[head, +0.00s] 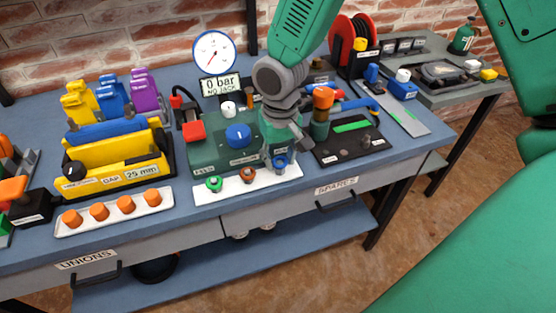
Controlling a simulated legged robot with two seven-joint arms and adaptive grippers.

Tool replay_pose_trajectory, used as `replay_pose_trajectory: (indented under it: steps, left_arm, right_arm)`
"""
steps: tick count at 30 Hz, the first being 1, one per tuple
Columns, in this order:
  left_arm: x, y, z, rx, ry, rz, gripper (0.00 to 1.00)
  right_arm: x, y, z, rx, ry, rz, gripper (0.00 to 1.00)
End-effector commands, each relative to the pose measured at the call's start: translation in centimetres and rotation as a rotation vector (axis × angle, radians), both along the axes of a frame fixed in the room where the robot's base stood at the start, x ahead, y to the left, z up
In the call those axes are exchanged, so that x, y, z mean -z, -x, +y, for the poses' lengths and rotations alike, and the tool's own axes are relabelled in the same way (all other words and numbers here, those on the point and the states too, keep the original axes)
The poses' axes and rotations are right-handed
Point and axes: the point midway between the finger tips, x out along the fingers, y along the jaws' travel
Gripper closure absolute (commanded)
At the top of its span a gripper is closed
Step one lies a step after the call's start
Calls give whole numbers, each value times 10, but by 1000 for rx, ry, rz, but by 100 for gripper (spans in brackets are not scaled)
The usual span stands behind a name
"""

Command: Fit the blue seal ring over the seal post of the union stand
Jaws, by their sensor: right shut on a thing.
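The blue seal ring (281,164) is at the right end of a white tray (240,189) that also holds a green ring (214,184) and an orange-brown one (248,175). My right gripper (282,152) reaches down from above and is shut on the blue ring, at the tray; the grip is small and partly hidden. A black stand (340,154) to the right, which looks like the union stand, carries a green strip, a short dark post (367,141) and a thick upright with an orange top (322,97). I cannot tell which is the seal post. My left gripper is not in view.
A green control box (205,160) with a blue knob and a gauge (214,52) stands behind the tray. A yellow block (115,165) and a tray of orange plugs (115,213) are to the left. A red hose reel (352,35) stands behind the stand.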

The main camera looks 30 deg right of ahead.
Motion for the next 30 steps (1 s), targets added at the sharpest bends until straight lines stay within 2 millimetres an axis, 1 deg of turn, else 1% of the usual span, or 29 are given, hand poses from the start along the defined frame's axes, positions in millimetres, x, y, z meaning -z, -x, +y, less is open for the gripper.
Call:
replay_pose_trajectory:
  steps: [1, 9, 12, 15, 19, 27, 30]
  left_arm:
    - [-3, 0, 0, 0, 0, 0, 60]
    - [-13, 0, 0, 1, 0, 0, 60]
    - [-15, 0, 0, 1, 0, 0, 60]
    - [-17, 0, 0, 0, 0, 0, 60]
    - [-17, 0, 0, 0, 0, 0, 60]
    - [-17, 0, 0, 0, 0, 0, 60]
    - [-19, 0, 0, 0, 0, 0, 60]
  right_arm:
    - [-9, -1, 0, 1, 0, -3, 79]
    - [-65, -2, 1, 1, 1, -6, 79]
    - [-80, -2, 1, 0, 2, -4, 79]
    - [-90, -2, 1, 0, 0, -2, 79]
    - [-94, -1, 0, 1, 0, 0, 79]
    - [-94, -1, 0, 3, 0, 0, 79]
    - [-93, -1, 0, 28, -4, -1, 79]
